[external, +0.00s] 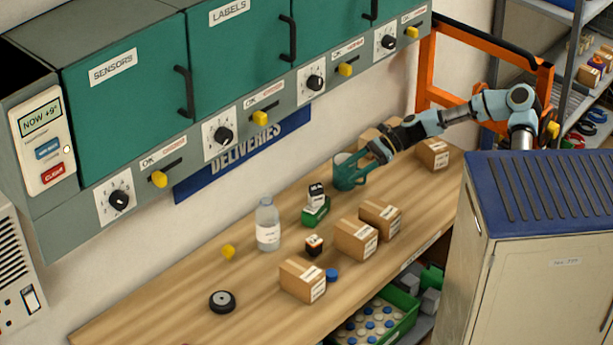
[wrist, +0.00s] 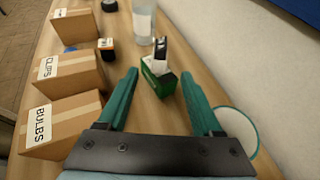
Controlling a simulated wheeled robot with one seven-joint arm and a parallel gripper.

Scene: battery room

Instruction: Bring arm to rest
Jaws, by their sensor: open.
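My gripper (external: 378,154) is at the end of my outstretched arm, over the far part of the wooden workbench. In the wrist view its two green fingers (wrist: 155,105) are spread apart with nothing held between them. Beyond the fingertips a green battery box (wrist: 158,80) stands on the bench with a black-and-white block (wrist: 159,57) on top. A teal mug (external: 346,171) stands right by the gripper in the external view. In the wrist view its pale rim (wrist: 240,128) shows to the right of the right finger; I cannot tell if they touch.
Cardboard boxes (external: 356,239) line the front of the workbench (external: 180,285). A clear bottle (external: 267,225) stands farther left. Green cabinets (external: 125,70) with knobs overhang the back. A cream cabinet with a blue ridged top (external: 560,185) stands at the right, near my arm.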

